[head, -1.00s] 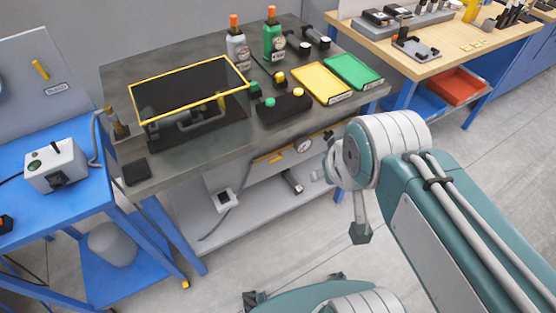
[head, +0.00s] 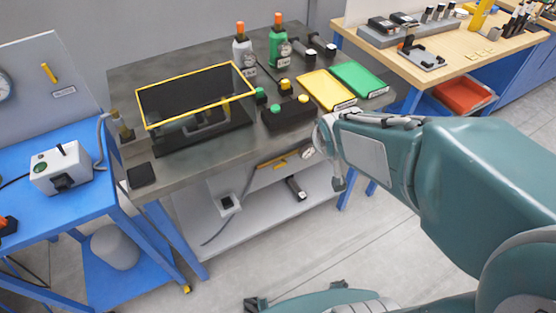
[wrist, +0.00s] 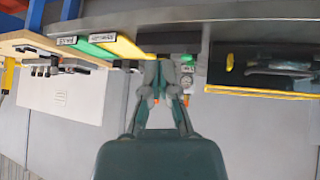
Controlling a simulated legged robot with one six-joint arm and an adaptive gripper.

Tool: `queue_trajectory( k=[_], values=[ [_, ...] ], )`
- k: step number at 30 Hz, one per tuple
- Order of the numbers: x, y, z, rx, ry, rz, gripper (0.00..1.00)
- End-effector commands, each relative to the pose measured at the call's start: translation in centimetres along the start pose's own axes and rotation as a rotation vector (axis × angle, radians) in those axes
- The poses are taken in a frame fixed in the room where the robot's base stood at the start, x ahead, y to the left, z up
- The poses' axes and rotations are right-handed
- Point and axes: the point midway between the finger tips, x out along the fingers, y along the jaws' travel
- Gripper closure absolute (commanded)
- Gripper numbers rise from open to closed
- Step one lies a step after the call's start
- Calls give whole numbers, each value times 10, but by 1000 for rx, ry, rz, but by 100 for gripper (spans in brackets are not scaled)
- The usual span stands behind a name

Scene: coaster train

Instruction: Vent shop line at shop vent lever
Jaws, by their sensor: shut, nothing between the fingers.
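A yellow lever (head: 48,72) stands tilted on the grey panel of the blue bench at the left, above a small label. A second yellow handle-like bar (head: 272,160) is under the dark table's front, beside a round gauge (head: 307,151). I cannot read which is the shop vent lever. My gripper (wrist: 159,70) is shut and empty in the wrist view, its fingers near the table's front edge. In the head view my arm reaches in from the right to that edge; its fingers are not clear there. The gripper touches neither yellow part.
On the dark table (head: 185,165) are a yellow-rimmed clear box (head: 195,95), a button box (head: 286,112), two bottles, a yellow tray (head: 326,88) and a green tray (head: 358,78). A wooden bench (head: 470,60) is at the right.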

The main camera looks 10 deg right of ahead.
Motion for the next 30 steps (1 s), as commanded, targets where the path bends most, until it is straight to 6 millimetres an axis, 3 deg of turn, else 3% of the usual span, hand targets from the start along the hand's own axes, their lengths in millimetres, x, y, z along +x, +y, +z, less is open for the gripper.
queue_trajectory(
  k=[1, 8, 18, 24, 30],
  values=[
    [19, 0, 0, -12, 7, -4, 100],
    [90, -6, 0, -66, 96, -49, 100],
    [182, -34, 31, -99, 228, -188, 100],
    [211, -50, 53, -86, 293, -268, 100],
    [219, -56, 56, -82, 316, -291, 100]
  ],
)
